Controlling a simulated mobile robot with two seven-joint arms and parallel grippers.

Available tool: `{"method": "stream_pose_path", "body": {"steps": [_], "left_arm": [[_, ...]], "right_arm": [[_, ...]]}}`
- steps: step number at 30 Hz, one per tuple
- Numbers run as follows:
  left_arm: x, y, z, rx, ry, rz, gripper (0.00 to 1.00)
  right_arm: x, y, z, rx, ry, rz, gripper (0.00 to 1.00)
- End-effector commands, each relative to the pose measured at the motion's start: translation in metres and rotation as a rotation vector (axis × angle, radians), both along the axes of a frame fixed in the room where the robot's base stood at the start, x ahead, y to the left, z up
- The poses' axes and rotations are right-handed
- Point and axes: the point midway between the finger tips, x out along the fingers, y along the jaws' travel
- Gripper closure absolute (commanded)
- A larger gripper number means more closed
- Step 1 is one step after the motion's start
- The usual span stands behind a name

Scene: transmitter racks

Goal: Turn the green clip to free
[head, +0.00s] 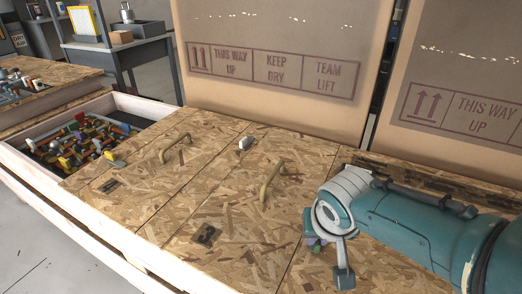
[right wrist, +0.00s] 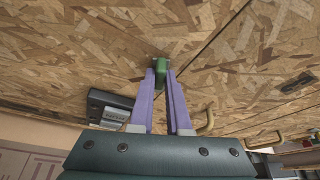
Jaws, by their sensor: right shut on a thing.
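The green clip (right wrist: 161,65) sits on a seam between wooden lid panels in the right wrist view. The purple fingers of my right gripper (right wrist: 162,76) are shut on it, one on each side. In the head view my right gripper (head: 317,244) is low over the lid at right of centre, mostly hidden by its own wrist. The clip is largely hidden there, so its exact turn is hard to tell. My left gripper is not in view.
A white clip (head: 246,142) stands at the lid's back edge. Curved handles (head: 271,181) (head: 175,148) rise from the panels, with dark recessed plates (head: 206,235) near the front. Large cardboard boxes (head: 270,70) stand close behind. An open bay of parts (head: 88,142) lies left.

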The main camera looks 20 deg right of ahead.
Motion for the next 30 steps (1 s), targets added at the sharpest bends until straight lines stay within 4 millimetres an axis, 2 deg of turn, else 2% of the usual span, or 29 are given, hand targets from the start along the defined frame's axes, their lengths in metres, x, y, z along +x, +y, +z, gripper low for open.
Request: {"method": "stream_pose_path", "body": {"steps": [6,15,30], "left_arm": [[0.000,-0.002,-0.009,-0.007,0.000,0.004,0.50],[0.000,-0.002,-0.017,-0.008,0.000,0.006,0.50],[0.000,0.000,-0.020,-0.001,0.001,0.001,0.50]], "right_arm": [[0.001,0.002,-0.002,0.002,0.000,-0.176,1.00],[0.002,0.002,-0.002,0.002,0.000,-0.342,1.00],[0.001,0.001,-0.001,0.001,0.001,-0.408,1.00]]}}
